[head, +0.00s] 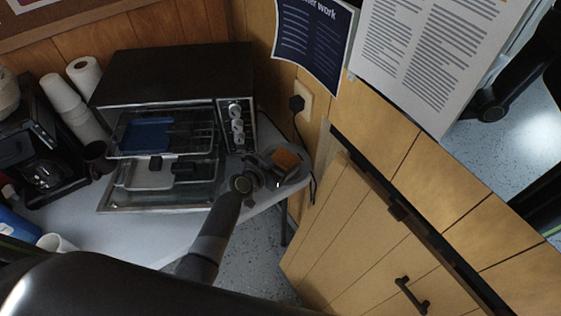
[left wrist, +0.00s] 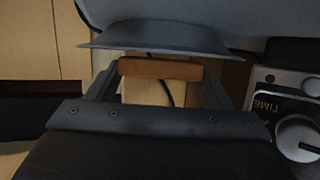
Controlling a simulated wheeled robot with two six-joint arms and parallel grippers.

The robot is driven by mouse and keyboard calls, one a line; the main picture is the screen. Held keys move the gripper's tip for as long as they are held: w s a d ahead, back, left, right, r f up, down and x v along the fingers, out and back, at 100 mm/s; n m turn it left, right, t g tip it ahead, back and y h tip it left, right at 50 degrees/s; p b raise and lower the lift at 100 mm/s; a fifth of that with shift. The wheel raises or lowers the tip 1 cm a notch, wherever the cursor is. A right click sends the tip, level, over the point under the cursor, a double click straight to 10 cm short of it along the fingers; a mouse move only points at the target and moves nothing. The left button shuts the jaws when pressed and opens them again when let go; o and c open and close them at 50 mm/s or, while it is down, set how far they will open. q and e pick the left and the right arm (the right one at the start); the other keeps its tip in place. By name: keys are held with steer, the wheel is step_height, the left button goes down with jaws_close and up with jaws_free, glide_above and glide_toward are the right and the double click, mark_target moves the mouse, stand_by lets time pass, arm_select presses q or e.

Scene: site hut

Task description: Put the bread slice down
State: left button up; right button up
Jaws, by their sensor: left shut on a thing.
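The bread slice (head: 287,159) is brown and sits at the tip of my left gripper (head: 270,171), near the table's right corner. In the left wrist view the bread slice (left wrist: 160,69) shows edge-on, gripped between the two fingers of my left gripper (left wrist: 160,80). A grey plate (head: 298,175) lies under and around the bread in the head view. The plate (left wrist: 155,36) also shows close beside the slice in the left wrist view. I cannot tell whether the slice touches it. My right gripper is not in view.
A black toaster oven (head: 175,75) stands left of the plate, its glass door (head: 115,200) open and lowered over the table (head: 150,232). A coffee maker (head: 45,150), stacked cups (head: 75,108) and a dark mug (head: 97,158) stand farther left. A wooden cabinet (head: 375,250) is at right.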

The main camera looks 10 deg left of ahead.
arm_select(q)
steer(key=shift+f+b, duration=0.45)
steer(key=shift+b, duration=0.05)
steer(key=o, duration=1)
steer(key=shift+s+f, duration=0.1)
steer(key=shift+s, duration=0.05)
steer(key=shift+r+p, duration=0.45)
steer(key=shift+p, duration=0.3)
steer(key=shift+r+p, duration=0.4)
steer(key=shift+p, duration=0.05)
steer(key=b+v, duration=0.1)
steer(key=v, duration=1)
steer(key=shift+s+a+r, duration=0.2)
steer(key=shift+s, duration=0.1)
